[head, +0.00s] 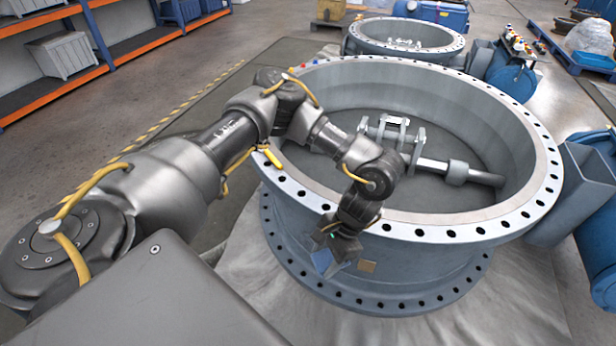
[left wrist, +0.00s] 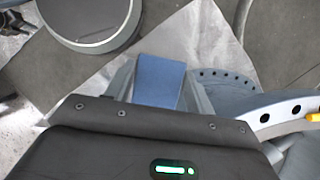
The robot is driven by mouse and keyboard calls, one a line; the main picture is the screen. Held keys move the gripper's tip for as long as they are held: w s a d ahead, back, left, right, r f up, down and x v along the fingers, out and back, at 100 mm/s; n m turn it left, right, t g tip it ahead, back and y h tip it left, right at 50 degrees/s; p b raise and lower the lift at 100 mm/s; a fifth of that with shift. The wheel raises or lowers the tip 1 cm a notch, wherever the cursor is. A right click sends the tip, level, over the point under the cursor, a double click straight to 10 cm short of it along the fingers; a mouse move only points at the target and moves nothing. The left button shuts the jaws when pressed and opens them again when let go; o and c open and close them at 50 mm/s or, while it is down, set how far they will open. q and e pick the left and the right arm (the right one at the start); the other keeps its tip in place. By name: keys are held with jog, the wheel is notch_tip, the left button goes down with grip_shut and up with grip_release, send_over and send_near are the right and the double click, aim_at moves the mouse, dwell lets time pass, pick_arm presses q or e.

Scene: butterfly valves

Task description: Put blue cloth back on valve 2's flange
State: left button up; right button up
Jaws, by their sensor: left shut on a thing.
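My left gripper (head: 335,254) is shut on a folded blue cloth (head: 322,261), in front of the near large grey valve's (head: 400,262) outer wall and below its upper flange rim. In the left wrist view the cloth (left wrist: 160,80) is a flat blue piece between the two fingers of my left gripper (left wrist: 160,92). The near valve's bolted flange (head: 470,231) also shows at the right of the left wrist view (left wrist: 275,114). A second such valve (head: 405,40) stands behind. I see no number on either valve. My right gripper is not in view.
A shaft with brackets (head: 455,172) crosses the near valve's bore. A blue actuator (head: 597,230) stands at right. Grey sheeting (head: 250,270) covers the floor.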

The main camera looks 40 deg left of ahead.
pick_arm(q)
jog(key=w+a+r+m+t+y+b, duration=0.15)
jog(key=w+a+m+t, duration=0.5)
jog(key=a+m, duration=0.75)
jog(key=w+a+r+m+t+h, duration=0.1)
jog(key=a+r+m, duration=0.1)
jog(key=a+m, duration=0.4)
jog(key=w+a+r+m+t+h, duration=0.1)
jog(key=w+a+r+m, duration=0.1)
jog(key=a+m, duration=0.4)
jog(key=a+r, duration=0.1)
jog(key=a, duration=0.3)
jog(key=shift+m+b, duration=0.3)
jog(key=shift+b, duration=0.05)
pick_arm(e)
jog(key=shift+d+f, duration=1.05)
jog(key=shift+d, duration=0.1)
